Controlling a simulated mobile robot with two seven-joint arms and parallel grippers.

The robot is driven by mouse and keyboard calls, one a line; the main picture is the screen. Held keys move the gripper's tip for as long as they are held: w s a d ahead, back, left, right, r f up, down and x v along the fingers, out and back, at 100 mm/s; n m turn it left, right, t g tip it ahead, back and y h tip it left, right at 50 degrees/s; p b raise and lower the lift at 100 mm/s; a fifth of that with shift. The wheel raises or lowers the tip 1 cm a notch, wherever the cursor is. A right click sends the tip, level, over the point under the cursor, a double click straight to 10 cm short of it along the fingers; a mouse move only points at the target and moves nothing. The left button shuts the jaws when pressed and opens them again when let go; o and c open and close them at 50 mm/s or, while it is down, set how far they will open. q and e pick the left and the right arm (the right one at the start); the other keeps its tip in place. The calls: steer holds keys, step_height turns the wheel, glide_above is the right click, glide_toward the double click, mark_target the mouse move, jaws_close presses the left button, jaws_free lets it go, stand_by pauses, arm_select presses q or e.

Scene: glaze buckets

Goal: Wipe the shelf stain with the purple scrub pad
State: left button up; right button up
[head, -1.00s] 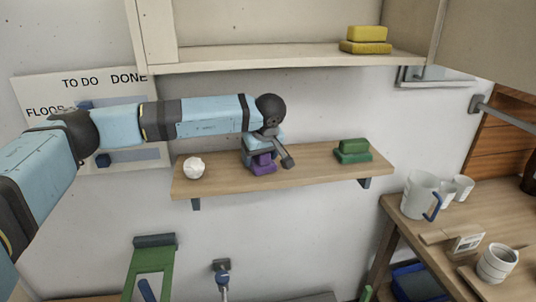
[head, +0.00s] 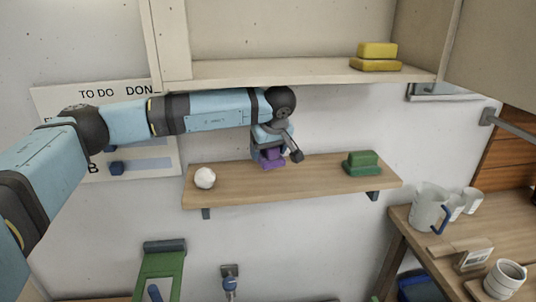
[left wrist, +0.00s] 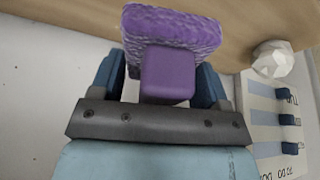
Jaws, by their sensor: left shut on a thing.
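The wooden wall shelf (head: 310,182) holds a white faceted ball (head: 204,178) at its left end and a green block on a wider green base (head: 361,162) at its right. My left gripper (head: 267,148) is shut on the handle of the purple scrub pad (head: 273,160), over the middle of the shelf. In the left wrist view the pad's purple handle (left wrist: 168,74) sits between the two fingers, with the rough pad beyond it. I cannot tell whether the pad touches the shelf. I see no stain on the bare wood; the pad and gripper hide part of it. My right gripper is not in view.
A cabinet (head: 290,72) with a yellow pad (head: 376,55) hangs above, close over my left arm. A board (head: 60,95) is on the wall at left. A table (head: 430,245) with mugs stands at lower right.

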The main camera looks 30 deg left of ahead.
arm_select(q)
steer(key=shift+r, duration=0.3)
steer(key=shift+r, duration=0.1)
